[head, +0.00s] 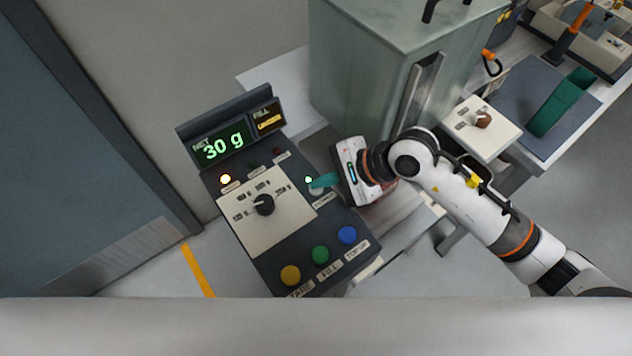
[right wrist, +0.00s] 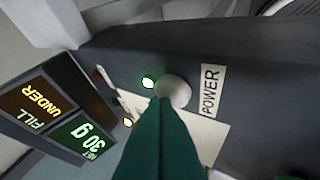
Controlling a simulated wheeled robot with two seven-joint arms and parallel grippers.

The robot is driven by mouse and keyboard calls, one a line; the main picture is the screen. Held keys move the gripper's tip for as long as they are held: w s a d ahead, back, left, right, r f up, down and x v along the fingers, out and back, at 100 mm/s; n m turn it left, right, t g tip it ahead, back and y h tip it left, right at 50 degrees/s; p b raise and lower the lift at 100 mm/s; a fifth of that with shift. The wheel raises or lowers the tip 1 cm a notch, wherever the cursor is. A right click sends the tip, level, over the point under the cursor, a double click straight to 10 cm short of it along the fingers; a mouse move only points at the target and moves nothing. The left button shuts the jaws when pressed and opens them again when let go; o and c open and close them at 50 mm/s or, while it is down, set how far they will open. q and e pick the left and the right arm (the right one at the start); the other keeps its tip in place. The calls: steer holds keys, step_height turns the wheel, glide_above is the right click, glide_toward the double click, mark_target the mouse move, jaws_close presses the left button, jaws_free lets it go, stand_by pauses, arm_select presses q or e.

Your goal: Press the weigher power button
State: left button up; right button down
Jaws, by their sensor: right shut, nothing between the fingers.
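The weigher panel (head: 285,255) is a dark sloped console left of centre in the head view. Its power button (right wrist: 175,90) is a round pale grey button beside the POWER label (right wrist: 210,91) in the right wrist view. A small green lamp (right wrist: 148,82) is lit next to it; it also shows in the head view (head: 308,180). My right gripper (head: 318,184) has teal fingers, shut and empty, with the tips at the button. In the right wrist view the fingertips (right wrist: 166,104) overlap the button's edge; I cannot tell whether they touch it. My left gripper is not in view.
The display (head: 222,146) reads 30 g and the fill display (head: 268,118) reads UNDER. A black knob (head: 264,205) and yellow (head: 290,275), green (head: 320,255) and blue (head: 347,235) buttons are on the panel. A grey metal cabinet (head: 365,75) stands behind.

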mark_target(323, 190)
steer(key=shift+r+p, duration=1.7)
steer(key=shift+r, duration=1.4)
